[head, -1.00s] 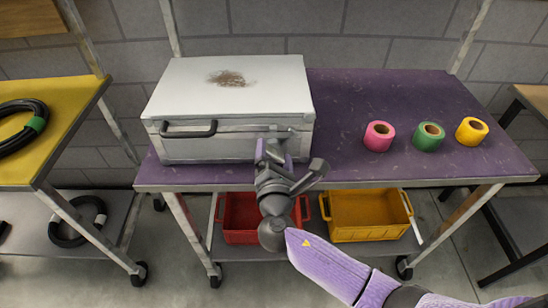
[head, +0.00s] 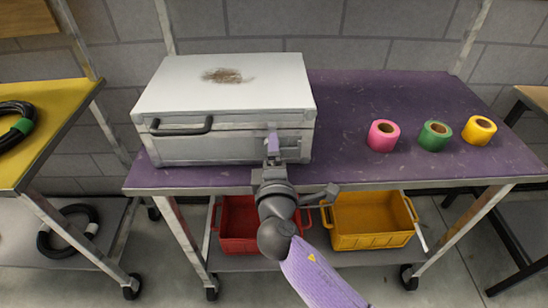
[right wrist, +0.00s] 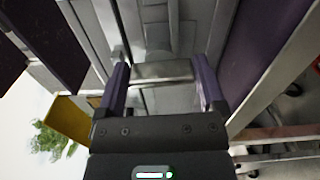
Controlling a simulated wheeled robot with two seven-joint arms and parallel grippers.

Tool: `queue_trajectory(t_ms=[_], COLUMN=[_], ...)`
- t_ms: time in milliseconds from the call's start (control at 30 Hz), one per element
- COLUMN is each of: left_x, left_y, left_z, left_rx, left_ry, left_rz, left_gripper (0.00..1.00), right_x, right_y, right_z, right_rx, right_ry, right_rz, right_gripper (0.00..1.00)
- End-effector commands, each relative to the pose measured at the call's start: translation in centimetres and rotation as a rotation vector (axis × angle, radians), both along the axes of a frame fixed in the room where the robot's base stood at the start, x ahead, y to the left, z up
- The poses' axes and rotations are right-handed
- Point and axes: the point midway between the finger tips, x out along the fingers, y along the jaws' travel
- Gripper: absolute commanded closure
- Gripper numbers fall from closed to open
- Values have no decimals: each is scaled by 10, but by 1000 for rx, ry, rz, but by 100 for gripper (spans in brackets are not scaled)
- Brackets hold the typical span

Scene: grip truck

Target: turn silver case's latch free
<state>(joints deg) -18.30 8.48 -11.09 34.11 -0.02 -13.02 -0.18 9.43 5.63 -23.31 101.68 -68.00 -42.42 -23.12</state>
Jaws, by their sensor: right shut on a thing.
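The silver case (head: 222,110) stands closed on the left part of the purple cart top, with a brown smudge on its lid. Its front has a dark handle (head: 181,127) on the left and a latch (head: 290,142) to the right. My right gripper (head: 272,146) is at the case's front, at the latch, and hides part of it. In the right wrist view its two purple fingers stand on either side of a pale metal bar of the latch (right wrist: 160,74), and it is shut on this. My left gripper is not in view.
Pink tape (head: 383,136), green tape (head: 434,136) and yellow tape (head: 479,130) rolls stand on the right of the purple cart top (head: 350,110). A red bin (head: 238,222) and a yellow bin (head: 370,222) are on the shelf below. A yellow cart (head: 50,130) stands left.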

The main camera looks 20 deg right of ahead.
Motion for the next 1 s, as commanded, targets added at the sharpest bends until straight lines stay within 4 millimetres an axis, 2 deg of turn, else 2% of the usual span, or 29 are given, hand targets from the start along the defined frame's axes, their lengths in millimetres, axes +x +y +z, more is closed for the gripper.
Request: queue_trajectory(t_ms=[300, 733, 767, 800, 1000], left_x=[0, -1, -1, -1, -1], left_y=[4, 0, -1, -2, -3], left_z=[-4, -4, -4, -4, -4], left_rx=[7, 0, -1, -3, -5], left_ry=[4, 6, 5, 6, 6], left_rz=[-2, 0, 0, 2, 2], left_gripper=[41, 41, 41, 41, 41], right_x=[0, 0, 0, 0, 0], right_y=[0, 0, 0, 0, 0], right_z=[-1, -1, -1, -1, -1], right_rx=[66, 72, 72, 71, 70], right_ry=[-16, -18, -18, -17, -18], right_rz=[-1, 0, 0, 0, 0], right_gripper=[71, 71, 5, 0, 0])
